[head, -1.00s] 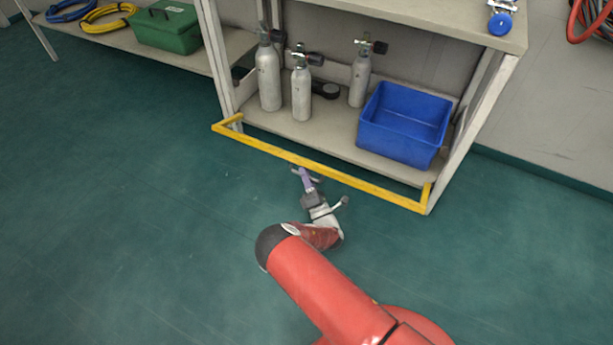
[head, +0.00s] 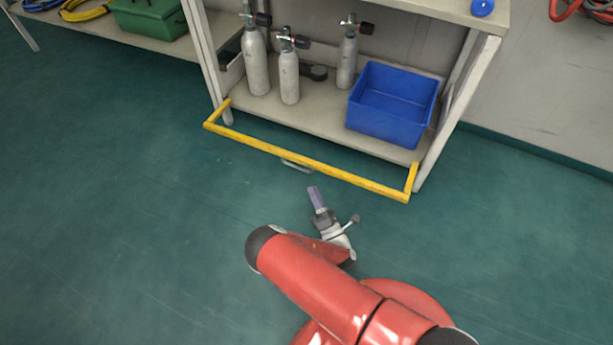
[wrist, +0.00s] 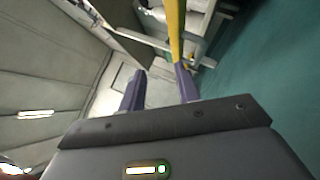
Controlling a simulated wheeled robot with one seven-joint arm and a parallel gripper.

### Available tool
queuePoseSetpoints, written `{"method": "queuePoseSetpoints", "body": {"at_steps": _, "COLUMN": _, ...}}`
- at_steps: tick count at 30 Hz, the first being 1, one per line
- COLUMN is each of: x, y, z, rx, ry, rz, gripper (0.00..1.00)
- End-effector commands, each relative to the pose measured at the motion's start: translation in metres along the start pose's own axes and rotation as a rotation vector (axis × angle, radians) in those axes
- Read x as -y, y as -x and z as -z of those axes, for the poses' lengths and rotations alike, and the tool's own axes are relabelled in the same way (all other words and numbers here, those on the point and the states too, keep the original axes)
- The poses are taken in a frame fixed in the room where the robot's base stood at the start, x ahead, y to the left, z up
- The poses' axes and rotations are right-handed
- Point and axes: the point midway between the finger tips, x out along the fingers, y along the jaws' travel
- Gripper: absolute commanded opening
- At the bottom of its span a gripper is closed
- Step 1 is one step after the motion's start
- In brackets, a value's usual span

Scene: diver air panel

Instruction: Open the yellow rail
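The yellow rail (head: 300,157) stands out from the lower front of the shelf unit, low over the floor, its short end arms at the shelf's two front posts. A small grey handle (head: 297,166) is on the middle of its long bar. My gripper (head: 314,193) is in front of the rail, apart from the handle in the head view. In the wrist view, its two purple fingers (wrist: 160,88) are spread with nothing seen between them. The yellow rail (wrist: 175,30) shows there beyond the right finger.
The lower shelf holds several grey cylinders (head: 289,78) and a blue bin (head: 392,105). A green box (head: 150,18) is on a shelf at upper left. A red hose (head: 583,10) hangs at upper right. The floor left of my arm is clear.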

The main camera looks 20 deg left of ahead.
Motion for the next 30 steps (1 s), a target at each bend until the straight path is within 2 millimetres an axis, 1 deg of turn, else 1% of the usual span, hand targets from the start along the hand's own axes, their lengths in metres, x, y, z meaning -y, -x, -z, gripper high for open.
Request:
{"method": "queuePoseSetpoints", "body": {"at_steps": 1, "x": -0.005, "y": 0.008, "z": 0.000, "rx": -0.010, "ry": 0.002, "rz": 0.001, "gripper": 0.33}}
{"method": "queuePoseSetpoints", "body": {"at_steps": 3, "x": -0.008, "y": 0.017, "z": -0.002, "rx": -0.006, "ry": 0.002, "rz": 0.001, "gripper": 0.33}}
{"method": "queuePoseSetpoints", "body": {"at_steps": 6, "x": -0.011, "y": 0.025, "z": -0.004, "rx": -0.004, "ry": 0.000, "rz": 0.000, "gripper": 0.33}}
{"method": "queuePoseSetpoints", "body": {"at_steps": 10, "x": -0.012, "y": 0.030, "z": -0.006, "rx": -0.001, "ry": 0.000, "rz": -0.001, "gripper": 0.33}}
{"method": "queuePoseSetpoints", "body": {"at_steps": 17, "x": -0.012, "y": 0.030, "z": -0.006, "rx": -0.001, "ry": -0.001, "rz": -0.001, "gripper": 0.33}}
{"method": "queuePoseSetpoints", "body": {"at_steps": 20, "x": -0.011, "y": 0.028, "z": -0.005, "rx": 0.001, "ry": -0.010, "rz": 0.009, "gripper": 0.19}}
{"method": "queuePoseSetpoints", "body": {"at_steps": 22, "x": -0.007, "y": 0.023, "z": -0.004, "rx": 0.004, "ry": -0.040, "rz": 0.045, "gripper": 0.10}}
{"method": "queuePoseSetpoints", "body": {"at_steps": 24, "x": 0.001, "y": 0.013, "z": -0.002, "rx": 0.012, "ry": -0.103, "rz": 0.119, "gripper": 0.01}}
{"method": "queuePoseSetpoints", "body": {"at_steps": 26, "x": 0.012, "y": 0.002, "z": 0.004, "rx": 0.018, "ry": -0.186, "rz": 0.222, "gripper": 0.00}}
{"method": "queuePoseSetpoints", "body": {"at_steps": 28, "x": 0.029, "y": -0.011, "z": 0.016, "rx": 0.027, "ry": -0.312, "rz": 0.390, "gripper": 0.00}}
{"method": "queuePoseSetpoints", "body": {"at_steps": 30, "x": 0.044, "y": -0.018, "z": 0.032, "rx": 0.031, "ry": -0.434, "rz": 0.581, "gripper": 0.00}}
